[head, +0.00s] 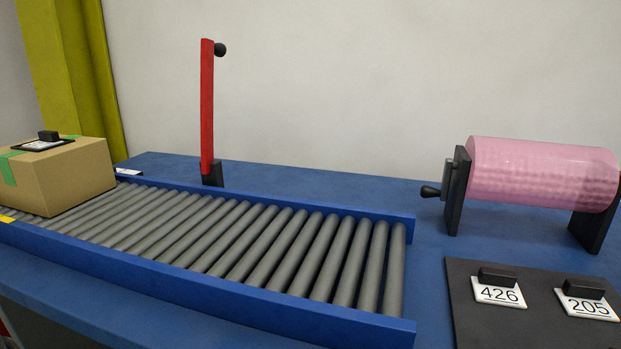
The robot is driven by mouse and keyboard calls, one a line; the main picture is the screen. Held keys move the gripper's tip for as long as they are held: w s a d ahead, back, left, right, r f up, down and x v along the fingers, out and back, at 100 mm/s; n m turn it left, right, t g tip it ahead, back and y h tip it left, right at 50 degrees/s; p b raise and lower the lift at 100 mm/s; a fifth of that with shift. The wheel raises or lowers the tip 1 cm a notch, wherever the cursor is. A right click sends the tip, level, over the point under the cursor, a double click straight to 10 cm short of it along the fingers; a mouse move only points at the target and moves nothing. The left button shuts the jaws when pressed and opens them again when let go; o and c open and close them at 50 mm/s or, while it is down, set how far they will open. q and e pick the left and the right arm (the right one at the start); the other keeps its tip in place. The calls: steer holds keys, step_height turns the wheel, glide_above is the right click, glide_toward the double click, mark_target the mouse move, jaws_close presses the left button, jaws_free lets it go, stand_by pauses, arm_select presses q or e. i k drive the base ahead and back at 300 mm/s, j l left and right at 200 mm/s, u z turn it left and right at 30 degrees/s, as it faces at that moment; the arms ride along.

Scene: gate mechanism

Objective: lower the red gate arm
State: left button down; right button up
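The red gate arm (207,105) stands nearly upright behind the roller conveyor in the head view. A round black knob (220,50) sticks out to the right near its top end. Its lower end meets a small black bracket (213,175) at the conveyor's far side. Neither of my grippers shows in the head view, and nothing touches the gate arm.
The roller conveyor (250,312) has blue side rails. A cardboard box (75,180) sits on its left end. A pink roll (540,172) on black stands is at the right. A dark board (490,325) holds tags 426 (499,294) and 205 (586,308).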

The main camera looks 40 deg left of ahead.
mark_target(208, 49)
steer(key=j+u, duration=0.1)
steer(key=u, duration=1.5)
